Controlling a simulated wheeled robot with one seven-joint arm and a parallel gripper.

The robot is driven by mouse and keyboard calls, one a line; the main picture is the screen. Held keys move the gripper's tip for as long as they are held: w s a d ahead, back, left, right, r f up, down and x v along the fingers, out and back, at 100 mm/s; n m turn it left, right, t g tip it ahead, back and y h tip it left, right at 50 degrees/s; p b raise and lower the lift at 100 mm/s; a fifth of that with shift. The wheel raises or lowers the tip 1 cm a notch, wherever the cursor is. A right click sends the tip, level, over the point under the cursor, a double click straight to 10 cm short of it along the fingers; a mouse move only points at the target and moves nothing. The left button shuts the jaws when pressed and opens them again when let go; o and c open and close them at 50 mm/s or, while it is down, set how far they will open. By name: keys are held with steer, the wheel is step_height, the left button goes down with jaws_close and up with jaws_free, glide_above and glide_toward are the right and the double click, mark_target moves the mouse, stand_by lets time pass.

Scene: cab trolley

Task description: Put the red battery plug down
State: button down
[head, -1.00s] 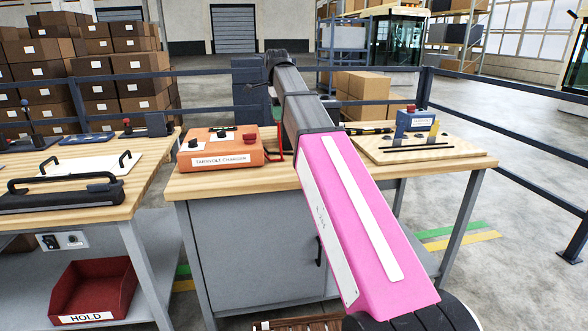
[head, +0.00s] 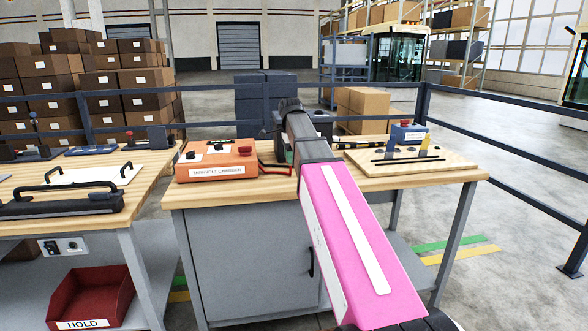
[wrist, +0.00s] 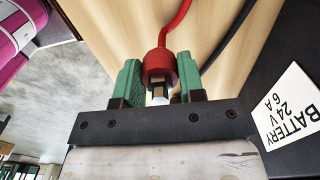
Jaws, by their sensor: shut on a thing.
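The red battery plug (wrist: 158,63) is between the green fingertips of my gripper (wrist: 158,80) in the wrist view, with its red cable running up out of the picture. My gripper is shut on it. Wooden tabletop shows behind it; I cannot tell whether the plug touches the top. The dark battery (wrist: 245,85), labelled 24 V 6 A, is close on the right in that view. In the head view my arm hides the plug and most of the gripper, and the battery (head: 322,124) stands partly behind the arm.
The orange charger (head: 217,162) stands left of my arm on the workbench, with a red cable (head: 275,169) beside it. A wooden board (head: 440,163) with a blue box (head: 408,133) is on the right.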

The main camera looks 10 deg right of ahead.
mark_target(294, 176)
steer(key=shift+w+d+f, duration=0.4)
steer(key=shift+d+f, duration=0.2)
steer(key=shift+d, duration=0.2)
steer(key=shift+f, duration=1.95)
steer(key=c, duration=0.7)
jaws_free()
steer(key=shift+f, duration=0.1)
step_height(294, 176, up, 12)
steer(key=shift+r, duration=0.15)
